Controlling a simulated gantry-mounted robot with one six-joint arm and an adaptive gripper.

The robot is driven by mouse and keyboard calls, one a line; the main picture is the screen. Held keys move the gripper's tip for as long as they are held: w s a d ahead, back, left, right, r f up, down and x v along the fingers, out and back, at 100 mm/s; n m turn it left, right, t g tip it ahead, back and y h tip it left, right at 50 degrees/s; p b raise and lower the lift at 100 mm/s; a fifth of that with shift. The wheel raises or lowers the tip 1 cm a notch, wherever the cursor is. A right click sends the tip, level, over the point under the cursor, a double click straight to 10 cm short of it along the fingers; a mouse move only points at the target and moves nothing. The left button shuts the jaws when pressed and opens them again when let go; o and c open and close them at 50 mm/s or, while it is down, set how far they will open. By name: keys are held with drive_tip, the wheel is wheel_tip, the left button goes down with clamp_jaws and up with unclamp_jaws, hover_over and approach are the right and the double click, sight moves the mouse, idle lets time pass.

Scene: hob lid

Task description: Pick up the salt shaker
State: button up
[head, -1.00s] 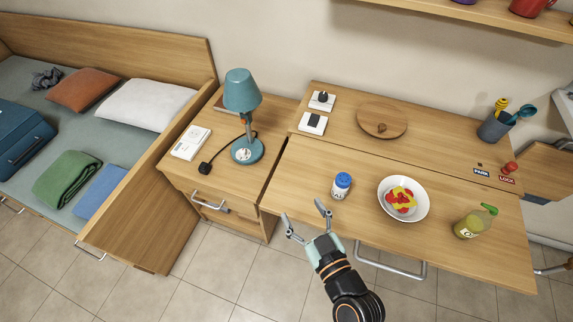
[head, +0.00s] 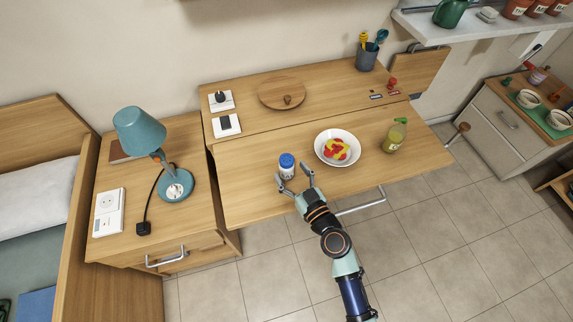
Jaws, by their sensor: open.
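The salt shaker (head: 287,166) is a small white jar with a blue cap and a label. It stands upright on the front part of the wooden desk (head: 245,195), towards its left side. My gripper (head: 293,181) is open at the desk's front edge, just in front of the shaker. Its two fingers point towards the shaker, and the nearer-left finger and the right finger are spread apart. I cannot tell whether a finger touches the shaker. Nothing is held.
A round wooden lid (head: 282,92) lies behind. A teal lamp (head: 140,130) stands on the left cabinet. The desk left of the shaker is clear.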

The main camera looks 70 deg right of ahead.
drive_tip(key=shift+w+d, duration=0.35)
drive_tip(key=shift+w, duration=0.25)
drive_tip(key=shift+s+a, duration=0.1)
drive_tip(key=shift+c, duration=0.5)
drive_tip(key=c, duration=1.2)
